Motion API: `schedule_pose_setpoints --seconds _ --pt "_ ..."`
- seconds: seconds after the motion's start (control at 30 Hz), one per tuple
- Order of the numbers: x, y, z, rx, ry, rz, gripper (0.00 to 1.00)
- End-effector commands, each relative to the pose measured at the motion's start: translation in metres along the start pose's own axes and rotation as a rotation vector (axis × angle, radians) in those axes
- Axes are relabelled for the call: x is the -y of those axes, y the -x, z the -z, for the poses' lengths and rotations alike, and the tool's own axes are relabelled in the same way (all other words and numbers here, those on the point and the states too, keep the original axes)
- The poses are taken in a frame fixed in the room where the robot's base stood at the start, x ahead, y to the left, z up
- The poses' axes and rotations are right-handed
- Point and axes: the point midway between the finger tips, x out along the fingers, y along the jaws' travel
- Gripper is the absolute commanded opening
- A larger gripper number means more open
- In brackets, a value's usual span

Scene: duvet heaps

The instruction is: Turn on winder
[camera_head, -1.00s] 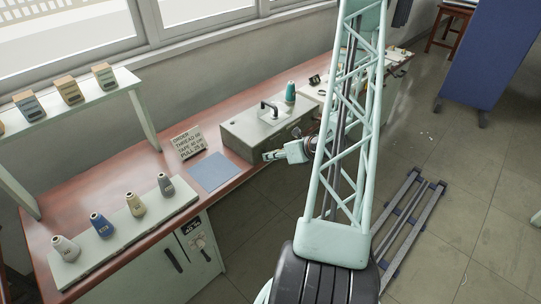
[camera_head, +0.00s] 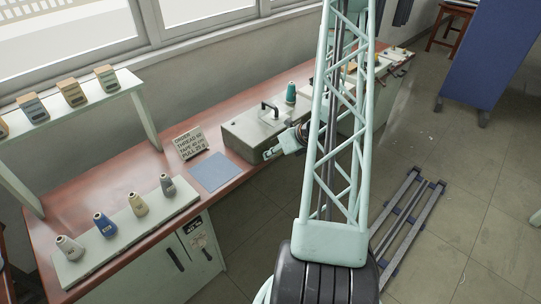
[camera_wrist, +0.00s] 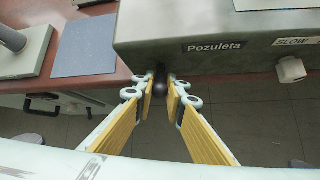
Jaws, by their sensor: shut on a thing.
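The winder appears to be the grey-green metal box (camera_head: 243,141) with a black handle-like part on top, on the red-brown bench. In the wrist view its front wall (camera_wrist: 220,72) bears a "Pozuleta" label (camera_wrist: 215,47). A white knob (camera_wrist: 291,70) sits under a "SLOW" label at right. My gripper (camera_head: 268,154) is at the box's front in the head view. In the wrist view its yellow-padded fingers (camera_wrist: 160,92) are closed around a small black round knob or lever end (camera_wrist: 160,75) at the box's lower front edge. How the knob joins the box is hidden.
Several thread cones stand on a pale board (camera_head: 127,232). A teal cone (camera_head: 291,93) stands behind the box. My lattice arm hides part of the bench's right side.

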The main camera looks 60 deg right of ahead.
Motion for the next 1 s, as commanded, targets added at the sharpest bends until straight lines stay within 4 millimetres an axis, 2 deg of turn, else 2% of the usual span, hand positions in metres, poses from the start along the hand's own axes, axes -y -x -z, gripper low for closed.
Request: schedule_pose_setpoints --seconds 0.03,0.07,0.2,0.67,1.0 --pt "0.000 0.000 0.000 0.000 0.000 0.000 0.01" --pt "0.000 0.000 0.000 0.000 0.000 0.000 0.12" --pt "0.000 0.000 0.000 0.000 0.000 0.000 0.25" --pt "0.000 0.002 0.000 0.001 0.000 0.000 0.26" --pt "0.000 0.024 -0.001 0.001 -0.001 0.001 0.26"
